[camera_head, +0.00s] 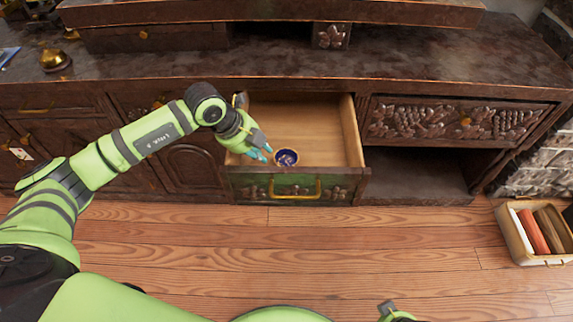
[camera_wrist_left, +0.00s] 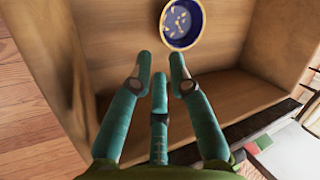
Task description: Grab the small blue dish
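The small blue dish (camera_head: 286,157) sits in the open drawer (camera_head: 325,125), near the drawer's front. My left gripper (camera_head: 263,152) is at the left of the drawer, just left of the dish. In the left wrist view its teal fingers (camera_wrist_left: 160,65) are apart with nothing between them, and the dish lies beyond their tips. My right gripper does not show clearly in either view.
The drawer front (camera_head: 290,188) with a gold handle and the drawer's side walls stand around the dish. The dark cabinet top (camera_head: 330,65) is above and behind.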

